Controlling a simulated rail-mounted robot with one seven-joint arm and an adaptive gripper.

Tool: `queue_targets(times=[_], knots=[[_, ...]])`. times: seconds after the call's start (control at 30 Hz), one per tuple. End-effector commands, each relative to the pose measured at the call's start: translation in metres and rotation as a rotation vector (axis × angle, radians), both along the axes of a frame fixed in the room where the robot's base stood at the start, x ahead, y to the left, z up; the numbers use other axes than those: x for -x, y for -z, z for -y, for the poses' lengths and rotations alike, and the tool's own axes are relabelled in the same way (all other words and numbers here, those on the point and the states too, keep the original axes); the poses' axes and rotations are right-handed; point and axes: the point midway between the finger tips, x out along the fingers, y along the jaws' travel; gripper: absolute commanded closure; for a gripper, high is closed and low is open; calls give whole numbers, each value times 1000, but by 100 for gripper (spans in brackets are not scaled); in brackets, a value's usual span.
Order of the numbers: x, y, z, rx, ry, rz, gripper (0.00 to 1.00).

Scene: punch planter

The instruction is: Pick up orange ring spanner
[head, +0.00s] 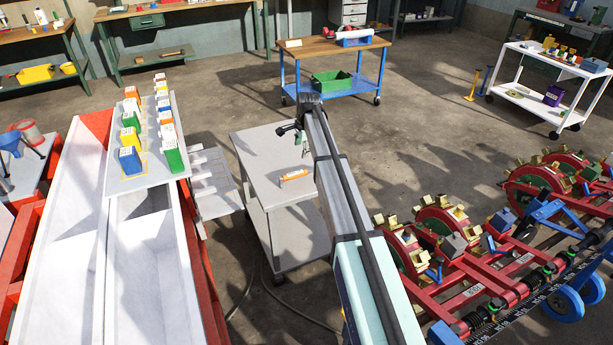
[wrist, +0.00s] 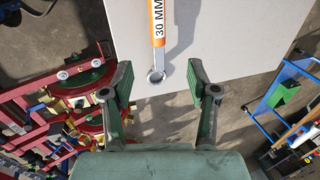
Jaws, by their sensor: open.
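The orange ring spanner (head: 294,175) lies on the grey top of a small trolley (head: 258,150) in the head view. Height above the spanner is hard to judge. In the head view my gripper (head: 290,130) is over the trolley, partly hidden by my arm.
A white and red planter (head: 150,250) with several coloured boxes on a shelf stands left of the trolley. Red wheeled machinery (head: 470,250) stands at right. A blue workbench (head: 333,48) with a green crate is behind. The trolley top around the spanner is mostly clear.

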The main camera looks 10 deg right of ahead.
Motion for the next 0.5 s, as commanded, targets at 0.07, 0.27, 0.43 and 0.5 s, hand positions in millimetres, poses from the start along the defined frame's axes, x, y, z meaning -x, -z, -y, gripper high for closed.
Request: queue_targets(times=[0.07,0.27,0.43,0.5], knots=[[-2,7,-1,-2,7,-2,41],[-11,40,-3,-2,6,-4,41],[-20,73,-5,-2,5,-2,41],[-23,85,-6,-1,4,-3,41]])
